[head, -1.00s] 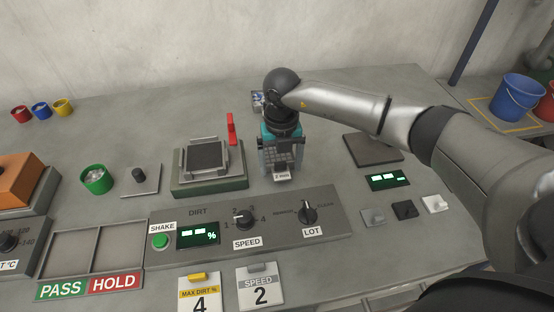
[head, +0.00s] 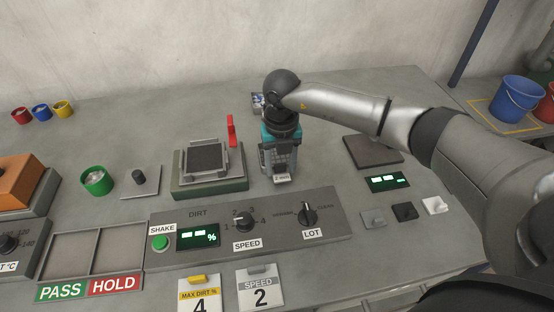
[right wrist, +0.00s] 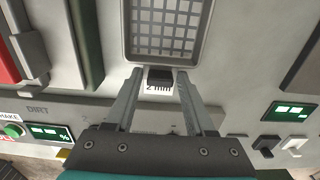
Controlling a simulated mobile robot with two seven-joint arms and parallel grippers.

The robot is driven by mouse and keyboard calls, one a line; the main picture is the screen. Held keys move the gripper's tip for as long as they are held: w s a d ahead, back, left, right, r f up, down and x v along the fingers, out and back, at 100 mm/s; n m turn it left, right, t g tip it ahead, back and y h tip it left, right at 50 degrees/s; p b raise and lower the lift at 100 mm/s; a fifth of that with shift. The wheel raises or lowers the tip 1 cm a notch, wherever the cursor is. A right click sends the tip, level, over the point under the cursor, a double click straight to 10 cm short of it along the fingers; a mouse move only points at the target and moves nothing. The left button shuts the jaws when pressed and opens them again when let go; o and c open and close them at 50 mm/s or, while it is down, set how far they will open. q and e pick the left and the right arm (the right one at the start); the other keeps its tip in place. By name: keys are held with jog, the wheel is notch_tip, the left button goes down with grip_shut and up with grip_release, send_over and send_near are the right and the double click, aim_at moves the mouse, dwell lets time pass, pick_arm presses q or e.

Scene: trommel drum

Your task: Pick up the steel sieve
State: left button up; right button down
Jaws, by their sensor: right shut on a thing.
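The steel sieve (right wrist: 168,28) is a rectangular frame with a square mesh and a dark grip block marked "2 mm", seen at the top of the right wrist view. In the head view the sieve (head: 281,166) is partly hidden under my right gripper (head: 280,148), with its pale label towards me. In the right wrist view my right gripper (right wrist: 160,80) has its fingers on either side of the grip block and is shut on the sieve. I cannot tell whether the sieve is clear of the table. My left gripper is not in view.
A green-based shaker (head: 208,184) with a red lever (head: 231,130) stands left of the sieve. The control panel (head: 275,228) lies in front. A dark plate (head: 373,150) is to the right, below my arm. Small cups and a PASS/HOLD tray (head: 92,225) are at left.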

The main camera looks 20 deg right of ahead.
dwell(0.6)
jog(key=shift+r, duration=0.15)
jog(key=shift+r, duration=0.25)
notch_tip(320, 180, up, 22)
jog(key=p, duration=0.6)
jog(key=shift+r, duration=0.15)
